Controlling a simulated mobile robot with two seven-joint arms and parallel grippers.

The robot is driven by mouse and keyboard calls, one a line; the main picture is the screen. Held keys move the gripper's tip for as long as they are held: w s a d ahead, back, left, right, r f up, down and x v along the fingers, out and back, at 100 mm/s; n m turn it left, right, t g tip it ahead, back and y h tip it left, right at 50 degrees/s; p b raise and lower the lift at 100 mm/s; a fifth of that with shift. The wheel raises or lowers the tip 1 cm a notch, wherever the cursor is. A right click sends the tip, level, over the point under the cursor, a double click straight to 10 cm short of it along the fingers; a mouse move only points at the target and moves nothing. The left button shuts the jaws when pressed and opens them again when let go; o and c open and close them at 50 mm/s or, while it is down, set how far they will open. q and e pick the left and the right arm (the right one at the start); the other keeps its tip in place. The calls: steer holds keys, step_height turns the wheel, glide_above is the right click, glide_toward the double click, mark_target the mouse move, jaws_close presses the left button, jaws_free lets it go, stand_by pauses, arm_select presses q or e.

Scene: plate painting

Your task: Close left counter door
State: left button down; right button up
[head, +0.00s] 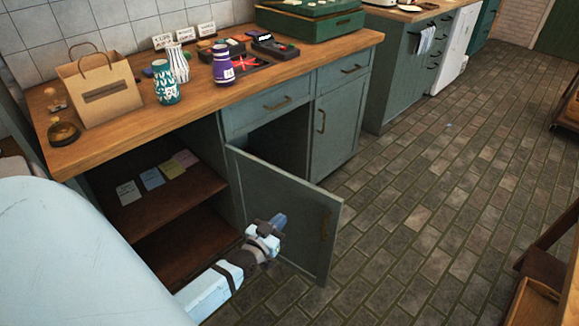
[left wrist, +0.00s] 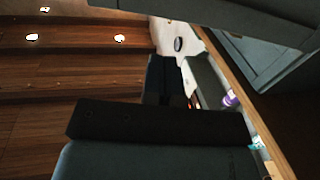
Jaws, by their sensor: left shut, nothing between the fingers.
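The left counter door (head: 290,190) stands open in the head view, swung out from the green-grey counter (head: 270,105). Its face with a bar handle (head: 325,225) near the free edge is turned toward me. Behind its top edge the dark inside of a compartment shows. My left gripper (head: 279,222) is shut and empty. It overlaps the lower middle of the door's face, left of the handle; I cannot tell whether it touches. The left wrist view is dark, and the door is hard to make out there. My right gripper is not in view.
An open shelf (head: 160,197) with several coloured cards lies left of the door. The wooden countertop (head: 125,135) holds a paper bag (head: 98,92), a teal-patterned cup (head: 164,83) and a purple cup (head: 223,64). The brick floor (head: 430,210) to the right is largely clear.

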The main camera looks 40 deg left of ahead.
mark_target(308, 189)
arm_select(q)
steer(key=w, duration=0.4)
steer(key=w+a+b, duration=0.1)
steer(key=w, duration=0.3)
steer(key=w+b, duration=0.1)
steer(key=w, duration=0.3)
steer(key=shift+w+a, duration=0.25)
steer(key=shift+w, duration=0.1)
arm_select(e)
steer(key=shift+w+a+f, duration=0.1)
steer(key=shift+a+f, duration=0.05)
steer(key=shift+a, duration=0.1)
